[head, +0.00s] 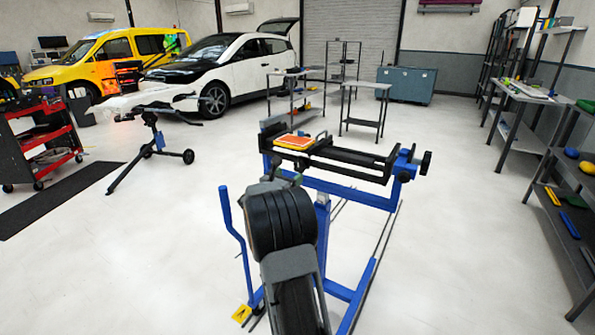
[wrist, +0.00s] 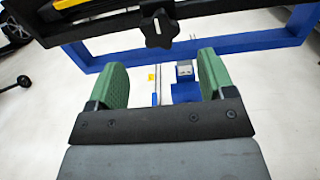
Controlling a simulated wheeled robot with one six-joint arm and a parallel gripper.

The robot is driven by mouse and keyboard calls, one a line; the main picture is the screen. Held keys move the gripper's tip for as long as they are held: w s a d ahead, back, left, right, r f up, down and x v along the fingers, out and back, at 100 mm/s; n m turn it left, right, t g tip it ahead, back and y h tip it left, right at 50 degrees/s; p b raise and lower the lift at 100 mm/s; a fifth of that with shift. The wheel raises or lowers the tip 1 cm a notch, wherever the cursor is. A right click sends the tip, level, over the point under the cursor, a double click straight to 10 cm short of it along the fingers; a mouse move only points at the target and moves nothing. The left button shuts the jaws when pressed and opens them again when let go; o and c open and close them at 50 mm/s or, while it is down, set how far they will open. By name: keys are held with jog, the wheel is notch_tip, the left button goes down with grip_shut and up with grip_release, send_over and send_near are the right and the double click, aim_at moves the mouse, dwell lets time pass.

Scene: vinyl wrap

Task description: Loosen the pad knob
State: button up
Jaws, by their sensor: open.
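A black star-shaped knob (wrist: 159,29) hangs from the dark bar at the top centre of the wrist view. My gripper (wrist: 163,72) is open, its two green-padded fingers apart with nothing between them. The knob lies ahead of the fingertips, roughly centred between them and apart from them. In the head view my arm hides this knob, and my gripper (head: 288,178) is mostly hidden at the left end of the blue and black work stand (head: 345,190). Another black knob (head: 426,163) is on the stand's right end. I cannot tell by label which is the pad knob.
An orange pad (head: 295,142) lies on the stand's top left. Blue frame bars (wrist: 190,45) cross just beyond my fingers. A tool shelf (head: 565,190) stands at right, a red cart (head: 40,140) at left. The floor around the stand is mostly clear.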

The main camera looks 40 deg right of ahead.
aim_at(298, 168)
jog(key=shift+x, duration=3.1)
jog(key=c, duration=0.9)
